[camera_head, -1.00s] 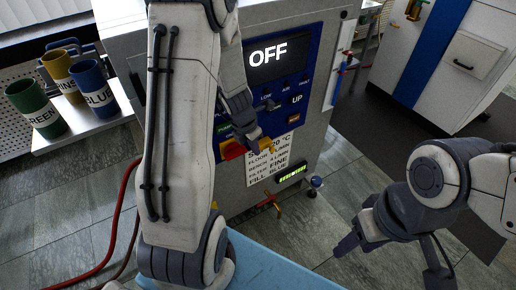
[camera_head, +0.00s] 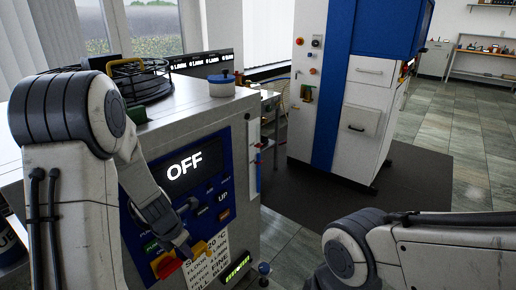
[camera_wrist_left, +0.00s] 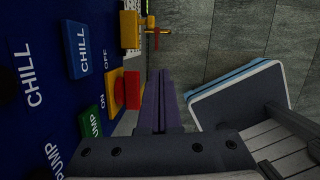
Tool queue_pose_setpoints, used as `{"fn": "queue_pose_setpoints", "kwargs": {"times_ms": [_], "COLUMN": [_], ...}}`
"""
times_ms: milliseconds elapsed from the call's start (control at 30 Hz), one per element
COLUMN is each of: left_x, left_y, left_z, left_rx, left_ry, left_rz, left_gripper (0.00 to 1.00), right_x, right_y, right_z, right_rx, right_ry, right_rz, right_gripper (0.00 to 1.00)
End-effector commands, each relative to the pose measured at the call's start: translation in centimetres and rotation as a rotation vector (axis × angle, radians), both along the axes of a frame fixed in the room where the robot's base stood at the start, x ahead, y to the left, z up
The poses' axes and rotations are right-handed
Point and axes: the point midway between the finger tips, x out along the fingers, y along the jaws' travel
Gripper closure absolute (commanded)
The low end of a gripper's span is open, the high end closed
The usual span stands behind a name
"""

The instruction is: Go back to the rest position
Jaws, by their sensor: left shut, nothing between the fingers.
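My left gripper (camera_head: 186,250) is shut and empty, in front of the blue control panel (camera_head: 137,223) of the grey press-like machine. Its closed fingers also show in the left wrist view (camera_wrist_left: 160,85), beside the red knob (camera_wrist_left: 131,90) on a yellow plate; I cannot tell whether they touch it. The panel's display (camera_head: 185,167) reads OFF. My left arm covers much of the machine's left side. My right arm shows at the lower right of the head view, but its gripper is out of frame.
A tall white and blue cabinet (camera_head: 371,86) stands on a dark mat (camera_head: 425,180) behind, to the right. A round blue and white container (camera_head: 221,86) sits on the machine's top. Grey tiled floor (camera_head: 466,140) is open at the right.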

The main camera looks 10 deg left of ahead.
Motion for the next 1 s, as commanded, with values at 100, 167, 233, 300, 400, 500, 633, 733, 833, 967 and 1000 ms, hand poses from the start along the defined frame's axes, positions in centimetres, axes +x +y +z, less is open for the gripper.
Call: {"fn": "queue_pose_setpoints", "kwargs": {"times_ms": [100,167,233,300,400,500,633,733,833,967,1000], "left_x": [-0.1,-0.7,-2.4,-4.8,-8.9,-12.5,-16.3,-18.7,-20.8,-21.3,-21.3], "left_y": [-4.1,-7.4,-11.7,-15.5,-19.3,-21.3,-22.4,-22.7,-22.6,-22.3,-22.3], "left_z": [1.9,3.5,5.4,7.2,9.2,10.6,11.8,12.6,13.1,16.0,16.8], "left_rx": [0.031,0.059,0.099,0.144,0.207,0.258,0.312,0.350,-0.354,-0.338,-0.338], "left_ry": [-0.026,-0.050,-0.084,-0.123,-0.180,-0.227,-0.279,-0.314,0.318,0.303,0.303], "left_rz": [-0.294,-0.554,-0.919,-1.308,-1.825,-2.247,-2.683,-2.972,2.965,2.873,2.875], "left_gripper": [1.00,1.00,1.00,1.00,1.00,1.00,1.00,1.00,1.00,1.00,1.00], "right_x": [0.0,0.0,0.0,0.0,0.0,0.0,0.0,0.0,0.0,0.0,0.0], "right_y": [0.0,0.0,0.0,0.0,0.0,0.0,0.0,0.0,0.0,0.0,0.0], "right_z": [0.0,0.0,0.0,0.0,0.0,0.0,0.0,0.0,0.0,2.8,3.6], "right_rx": [0.000,0.000,0.000,0.000,0.000,0.000,0.000,0.000,0.000,0.000,0.001], "right_ry": [0.000,0.000,0.000,0.000,0.000,0.000,0.000,0.000,0.000,0.000,-0.001], "right_rz": [0.000,0.000,0.000,0.000,0.000,0.000,0.000,0.000,0.000,0.000,0.000], "right_gripper": [0.46,0.46,0.46,0.46,0.46,0.46,0.46,0.46,0.46,0.46,0.46]}}
